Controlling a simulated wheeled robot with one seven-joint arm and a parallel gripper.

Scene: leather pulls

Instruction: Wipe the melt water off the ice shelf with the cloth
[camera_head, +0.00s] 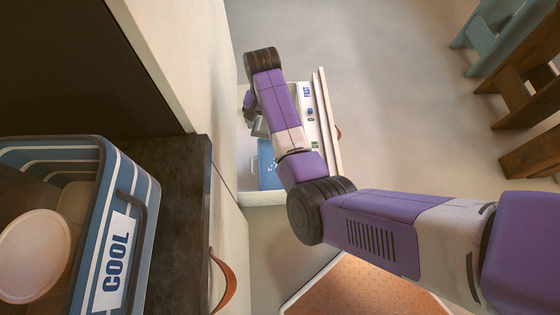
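My purple and white arm reaches over an open drawer (262,198) and bends down at its far end. My gripper is small and mostly hidden behind the wrist, so I cannot tell its fingers' state. A grey piece (260,128) lies just below the wrist; I cannot tell what it is. A flat blue thing (267,165) lies in the drawer, partly behind my arm; I cannot tell whether it is the cloth. I cannot make out the ice shelf or melt water for certain.
A blue and white striped basket marked COOL (121,220), with a round pale lid (34,256) in it, stands on a dark counter (182,220) at left. A white strip marked FAST (307,90) lies along the drawer. Wooden furniture (528,92) stands at right; open floor lies between.

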